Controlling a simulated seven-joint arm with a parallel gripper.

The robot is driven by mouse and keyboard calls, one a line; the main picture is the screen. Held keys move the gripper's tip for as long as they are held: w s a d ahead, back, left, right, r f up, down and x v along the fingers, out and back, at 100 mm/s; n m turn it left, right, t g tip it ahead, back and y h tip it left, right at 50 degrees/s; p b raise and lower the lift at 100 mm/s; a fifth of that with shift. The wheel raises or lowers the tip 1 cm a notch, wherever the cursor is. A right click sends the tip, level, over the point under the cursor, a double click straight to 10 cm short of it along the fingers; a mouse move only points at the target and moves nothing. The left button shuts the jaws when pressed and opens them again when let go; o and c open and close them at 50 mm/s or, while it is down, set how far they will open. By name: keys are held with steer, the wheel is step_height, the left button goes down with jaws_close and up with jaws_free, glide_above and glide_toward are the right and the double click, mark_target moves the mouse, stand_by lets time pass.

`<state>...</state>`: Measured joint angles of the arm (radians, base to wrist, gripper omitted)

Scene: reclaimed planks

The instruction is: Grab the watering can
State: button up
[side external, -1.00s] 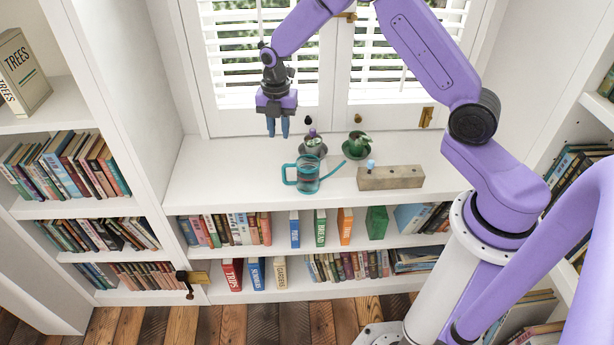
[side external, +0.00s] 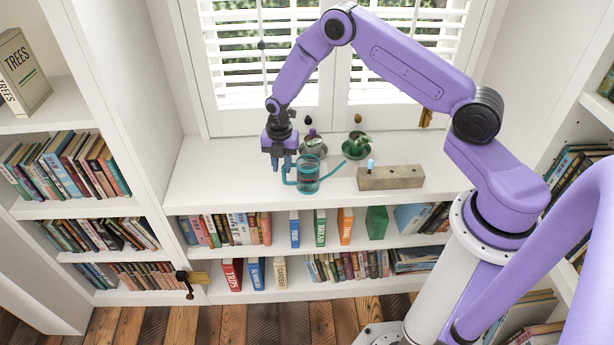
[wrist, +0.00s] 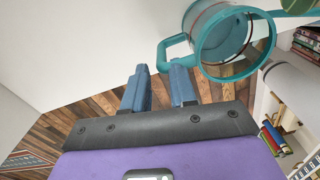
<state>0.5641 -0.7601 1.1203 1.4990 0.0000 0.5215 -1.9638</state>
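The teal watering can (side external: 308,176), with a clear body and a thin spout to the right, stands upright on the white window counter. Its handle (side external: 289,181) points left, towards my gripper. My gripper (side external: 281,166) points down at the handle's upper left side. In the wrist view my gripper (wrist: 160,70) has its two blue fingers apart, with the corner of the can's handle (wrist: 164,50) at the gap between the fingertips. The can's open rim (wrist: 237,42) is to the right. I cannot tell whether a finger touches the handle.
A grey-brown block (side external: 390,178) with a small light-blue piece on top lies right of the can. Two potted plants, one purple-tipped (side external: 312,143) and one green (side external: 357,146), stand behind it. The counter (side external: 220,180) is clear at left.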

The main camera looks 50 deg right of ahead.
mark_target(285, 185)
steer(key=f, duration=0.4)
steer(key=shift+d+f, duration=0.3)
steer(key=shift+f, duration=0.1)
jaws_close()
steer(key=shift+r, duration=0.2)
